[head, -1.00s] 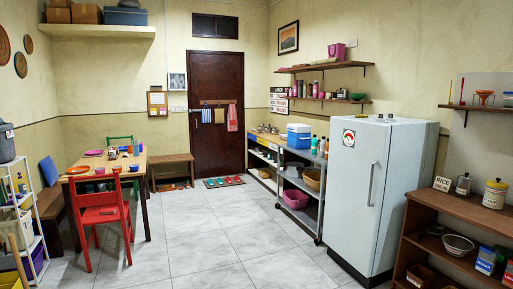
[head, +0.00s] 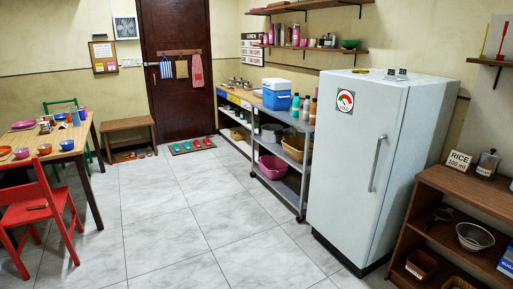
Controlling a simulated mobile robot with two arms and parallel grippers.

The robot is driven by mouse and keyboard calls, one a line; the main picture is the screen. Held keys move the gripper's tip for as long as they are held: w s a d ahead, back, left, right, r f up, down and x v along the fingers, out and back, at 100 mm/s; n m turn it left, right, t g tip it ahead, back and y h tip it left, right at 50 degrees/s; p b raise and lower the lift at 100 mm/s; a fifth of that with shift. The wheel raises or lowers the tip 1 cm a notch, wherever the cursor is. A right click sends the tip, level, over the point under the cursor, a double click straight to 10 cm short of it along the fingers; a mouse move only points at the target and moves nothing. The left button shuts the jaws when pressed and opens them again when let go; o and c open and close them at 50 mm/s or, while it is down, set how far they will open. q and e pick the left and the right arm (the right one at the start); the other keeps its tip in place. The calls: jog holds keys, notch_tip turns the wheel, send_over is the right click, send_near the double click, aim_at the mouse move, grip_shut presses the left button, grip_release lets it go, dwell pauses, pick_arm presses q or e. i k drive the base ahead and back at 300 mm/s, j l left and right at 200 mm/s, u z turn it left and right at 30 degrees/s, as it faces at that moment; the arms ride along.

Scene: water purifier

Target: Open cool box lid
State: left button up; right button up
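A small cool box (head: 276,97) with a blue body and a white lid (head: 277,84) stands on top of the grey metal shelf unit (head: 284,118), left of the fridge. Its lid looks shut. Neither of my grippers shows in the head view, and the cool box is some way off across the room.
The white fridge (head: 350,170) stands right of the shelf unit, with bottles (head: 305,106) between it and the cool box. A wooden shelf (head: 450,215) is at the right. A red chair (head: 38,210) and table (head: 75,135) stand left. The tiled floor (head: 180,215) between is clear.

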aim_at(275, 84)
jog(key=i, duration=5.1)
